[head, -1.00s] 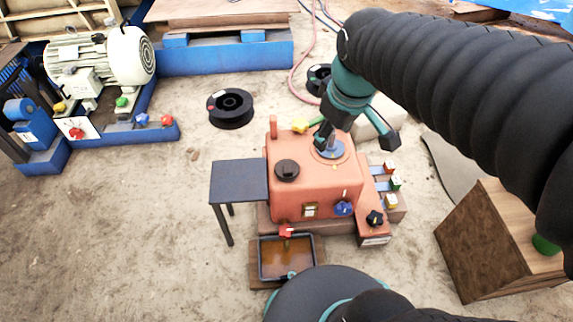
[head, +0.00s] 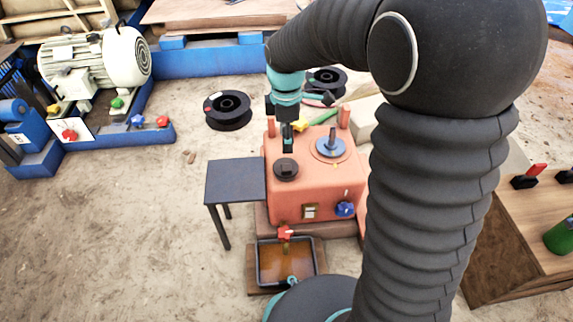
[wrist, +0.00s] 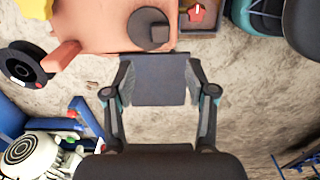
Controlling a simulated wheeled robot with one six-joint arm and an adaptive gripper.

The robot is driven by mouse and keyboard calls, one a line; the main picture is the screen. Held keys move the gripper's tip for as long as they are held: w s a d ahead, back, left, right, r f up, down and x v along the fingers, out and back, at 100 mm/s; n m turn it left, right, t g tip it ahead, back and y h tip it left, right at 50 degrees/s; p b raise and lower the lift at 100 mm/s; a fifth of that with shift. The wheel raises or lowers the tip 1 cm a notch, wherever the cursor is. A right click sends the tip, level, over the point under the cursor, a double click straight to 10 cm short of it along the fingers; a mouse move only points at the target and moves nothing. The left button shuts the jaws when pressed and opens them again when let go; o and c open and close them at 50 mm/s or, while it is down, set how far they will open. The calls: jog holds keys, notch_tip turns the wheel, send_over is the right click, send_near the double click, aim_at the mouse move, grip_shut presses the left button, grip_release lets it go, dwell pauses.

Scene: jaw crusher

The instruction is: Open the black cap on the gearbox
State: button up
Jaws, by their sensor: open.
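The gearbox (head: 312,185) is a salmon-red box in the middle of the head view. Its round black cap (head: 286,169) sits on the top face near the left edge. In the wrist view the cap (wrist: 150,28) shows at the top, beyond my fingertips. My gripper (head: 288,142) points down, just above the cap in the head picture. In the wrist view my gripper (wrist: 159,62) is open and empty, its fingers spread wide. I see no contact with the cap; the exact height gap cannot be told.
A dark side table (head: 236,182) stands left of the gearbox. A grey disc with a pin (head: 331,147) is on its top, right of the cap. An oil tray (head: 286,262) lies in front. A black spool (head: 228,110) lies behind left. My arm hides the right side.

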aim_at(287, 167)
notch_tip(287, 167, down, 11)
jog(key=shift+r+b, duration=0.1)
jog(key=shift+b, duration=0.9)
grip_shut()
